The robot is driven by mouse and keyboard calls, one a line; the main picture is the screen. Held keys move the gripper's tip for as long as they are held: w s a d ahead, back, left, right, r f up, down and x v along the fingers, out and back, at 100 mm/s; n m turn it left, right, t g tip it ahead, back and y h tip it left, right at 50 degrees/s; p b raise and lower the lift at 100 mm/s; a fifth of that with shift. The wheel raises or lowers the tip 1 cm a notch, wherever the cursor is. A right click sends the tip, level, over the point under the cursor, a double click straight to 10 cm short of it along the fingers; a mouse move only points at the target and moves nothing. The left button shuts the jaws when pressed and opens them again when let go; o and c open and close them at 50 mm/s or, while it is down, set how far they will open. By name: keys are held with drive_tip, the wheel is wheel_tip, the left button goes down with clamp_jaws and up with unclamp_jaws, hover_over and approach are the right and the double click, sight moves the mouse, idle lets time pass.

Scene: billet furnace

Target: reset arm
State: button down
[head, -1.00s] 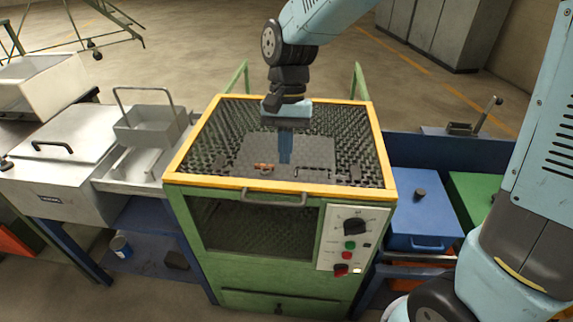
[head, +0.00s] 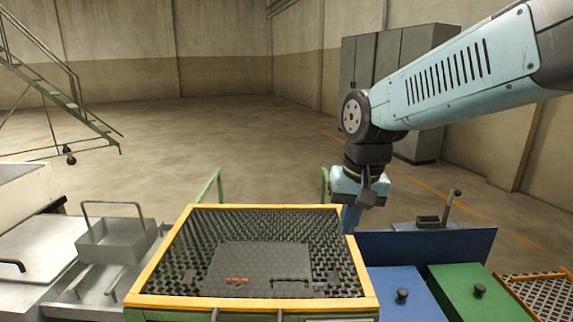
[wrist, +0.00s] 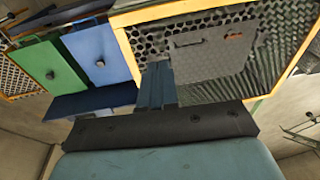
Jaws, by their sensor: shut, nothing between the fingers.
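My gripper (head: 350,220) is at the far right corner of the furnace top in the head view, its blue fingers pointing down. In the wrist view the fingers (wrist: 156,86) are together with nothing between them. My arm reaches in from the upper right. The furnace (head: 160,288) has a yellow rim and a black perforated top. A grey plate (head: 260,262) lies in the middle of that top, with a small orange-red piece (head: 237,281) near its front edge. The plate also shows in the wrist view (wrist: 212,60), apart from the fingers.
A blue lid (head: 398,288) and a green lid (head: 478,288), each with a black knob, lie right of the furnace. A lever (head: 450,207) stands behind them. A grey handled tray (head: 116,240) stands at left. Open floor lies behind, with grey cabinets (head: 385,65) and a stair frame (head: 50,85).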

drive_tip(key=s+d+r+t, duration=0.2)
drive_tip(key=s+d, duration=0.1)
drive_tip(key=d, duration=0.3)
drive_tip(key=s+d+r+t+h, duration=0.1)
drive_tip(key=s+d+t, duration=0.1)
drive_tip(key=d, duration=0.3)
drive_tip(key=shift+s+d+r, duration=0.4)
drive_tip(key=shift+s, duration=0.25)
drive_tip(key=c, duration=1.8)
unclamp_jaws()
